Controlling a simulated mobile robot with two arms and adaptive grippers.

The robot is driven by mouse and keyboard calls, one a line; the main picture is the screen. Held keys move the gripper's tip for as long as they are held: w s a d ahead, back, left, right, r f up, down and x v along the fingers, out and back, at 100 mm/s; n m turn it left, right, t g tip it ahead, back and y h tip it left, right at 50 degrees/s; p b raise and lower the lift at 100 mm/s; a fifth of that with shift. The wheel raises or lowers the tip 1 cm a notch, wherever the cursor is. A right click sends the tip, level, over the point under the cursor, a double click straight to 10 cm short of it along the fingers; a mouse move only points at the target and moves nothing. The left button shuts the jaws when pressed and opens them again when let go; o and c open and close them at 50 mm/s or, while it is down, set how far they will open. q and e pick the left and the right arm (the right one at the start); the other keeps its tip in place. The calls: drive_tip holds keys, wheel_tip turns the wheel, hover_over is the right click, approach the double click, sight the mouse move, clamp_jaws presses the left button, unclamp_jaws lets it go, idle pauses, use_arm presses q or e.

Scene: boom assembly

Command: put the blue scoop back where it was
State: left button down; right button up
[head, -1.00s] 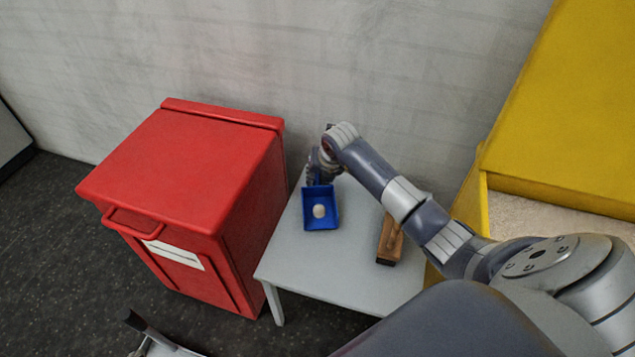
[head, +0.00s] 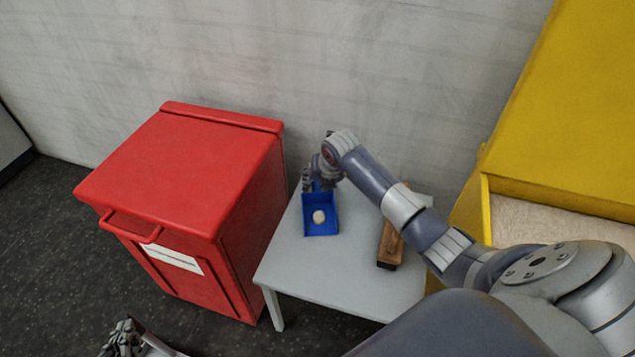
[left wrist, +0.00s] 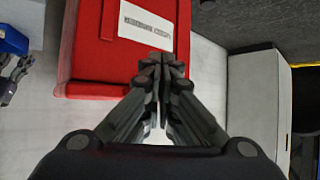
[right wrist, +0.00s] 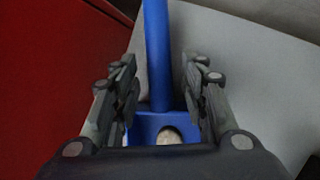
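The blue scoop (head: 320,228) rests on the small grey table (head: 300,265), with a pale roundish lump (head: 319,217) in its pan. My right gripper (head: 319,182) is at the handle end of the scoop. In the right wrist view the blue handle (right wrist: 157,50) runs between its two spread fingers, with gaps on both sides. My left gripper (head: 122,340) is low at the left in the head view, in front of the red bin. In the left wrist view its fingertips (left wrist: 161,68) are together with nothing between them.
A red bin (head: 185,165) stands close to the table's left side. A wooden brush-like block (head: 389,245) lies on the table's right part, beneath my right arm. A yellow box (head: 560,205) with sandy content stands at the right. The table's front is clear.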

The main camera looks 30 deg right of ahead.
drive_tip(key=shift+r, duration=0.15)
drive_tip(key=p+v, duration=0.2)
drive_tip(key=v, duration=0.4)
wheel_tip(320, 180, up, 5)
drive_tip(key=p, duration=0.2)
hover_over(322, 202)
drive_tip(key=s, duration=0.2)
use_arm(q)
drive_tip(key=s+a+f+g+y, duration=0.1)
drive_tip(key=s+a+f+g, duration=0.1)
drive_tip(key=s, duration=0.4)
drive_tip(key=s+a+f+g+y, duration=0.1)
drive_tip(key=s+a+f+g, duration=0.1)
drive_tip(key=s+g, duration=0.3)
drive_tip(key=shift+s+a+f, duration=0.15)
drive_tip(key=shift+s+f, duration=0.7)
drive_tip(key=shift+s, duration=0.15)
use_arm(e)
drive_tip(key=shift+d+r, duration=0.15)
drive_tip(key=shift+r, duration=0.05)
